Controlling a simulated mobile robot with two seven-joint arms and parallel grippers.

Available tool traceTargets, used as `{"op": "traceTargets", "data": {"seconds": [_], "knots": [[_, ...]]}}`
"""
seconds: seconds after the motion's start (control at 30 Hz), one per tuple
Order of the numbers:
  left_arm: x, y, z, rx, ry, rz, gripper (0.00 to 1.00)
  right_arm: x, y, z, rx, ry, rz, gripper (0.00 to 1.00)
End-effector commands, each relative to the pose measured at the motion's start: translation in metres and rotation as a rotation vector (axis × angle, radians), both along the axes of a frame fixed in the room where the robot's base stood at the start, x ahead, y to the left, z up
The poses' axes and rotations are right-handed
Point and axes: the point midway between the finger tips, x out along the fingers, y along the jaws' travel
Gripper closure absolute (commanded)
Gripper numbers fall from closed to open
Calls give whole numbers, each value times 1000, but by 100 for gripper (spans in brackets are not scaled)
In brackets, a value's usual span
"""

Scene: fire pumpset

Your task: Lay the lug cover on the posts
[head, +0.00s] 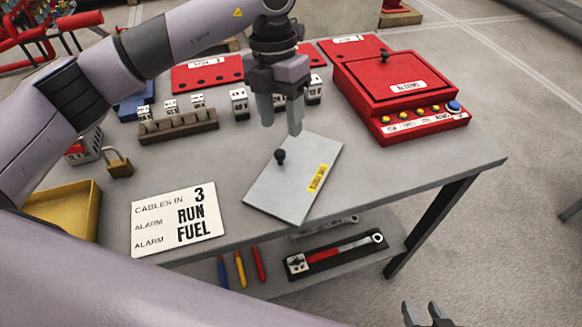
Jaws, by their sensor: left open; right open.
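The lug cover appears to be the flat grey plate (283,195) with a black knob (280,156) and a yellow label, lying tilted in the picture on the grey table. My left gripper (280,126) is open and empty, pointing down just beyond the knob in the picture, apart from it. My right gripper (428,312) is open and empty at the bottom right, beyond the table's front edge. I cannot make out the posts.
A red alarm box (392,90) stands at the right on the table (430,160). A brown rack (178,127) with small white blocks, a padlock (118,164), a white sign (178,219) and a yellow tray (65,206) are at the left. A lower shelf holds a wrench (345,248).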

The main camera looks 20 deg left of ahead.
Motion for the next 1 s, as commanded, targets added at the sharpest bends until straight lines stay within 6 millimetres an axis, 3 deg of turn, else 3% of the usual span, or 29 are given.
{"op": "traceTargets", "data": {"seconds": [0.4, 0.73, 0.9, 1.0], "knots": [[-12, -1, -55, 1, 3, -2, 49, 0, -2, 4, -5, -4, 2, 52], [-12, -2, -62, -1, 0, -4, 49, 0, -3, 1, -8, -2, 0, 52], [-12, -2, -62, -1, 0, -4, 100, 0, -3, 1, -9, -1, 0, 52], [-12, -2, -61, -2, -1, -4, 100, 0, -3, 1, -8, -1, 0, 52]]}}
